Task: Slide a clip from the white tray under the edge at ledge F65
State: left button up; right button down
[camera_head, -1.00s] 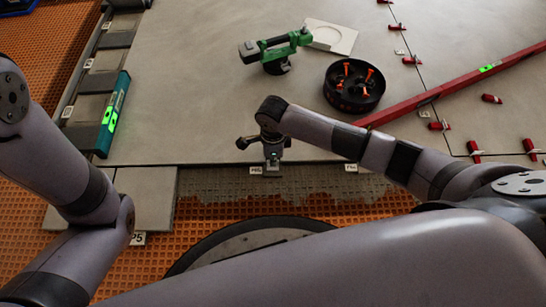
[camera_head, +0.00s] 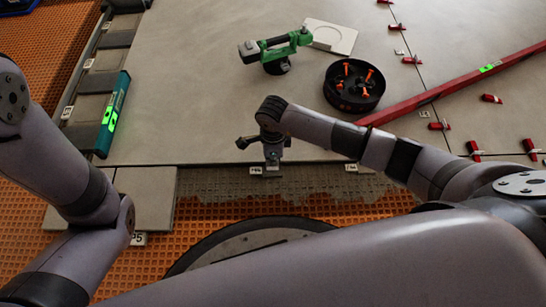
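My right gripper (camera_head: 272,162) points down at the front edge of the large grey tile (camera_head: 210,110), just right of a small white label (camera_head: 256,170) whose text is too small to read surely. A small grey piece (camera_head: 271,174), possibly a clip, shows at the edge right below the fingertips. I cannot tell whether the fingers touch it or are apart. A second white label (camera_head: 351,167) sits further right along the same edge. My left arm comes in at the left, but its gripper is out of view.
A green and black power tool (camera_head: 275,47), a pale square plate (camera_head: 343,40) and a black round bowl (camera_head: 355,103) with orange pieces stand on the tiles. A red level (camera_head: 450,85) lies at right among several red clips. A teal level (camera_head: 114,115) lies at left.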

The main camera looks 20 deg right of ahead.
jog(key=shift+w+d, duration=0.1)
jog(key=shift+w, duration=0.3)
dwell(0.7)
jog(key=c, duration=1.7)
grip_release()
jog(key=shift+r, duration=0.1)
notch_tip(320, 180, up, 12)
jog(key=shift+f, duration=0.1)
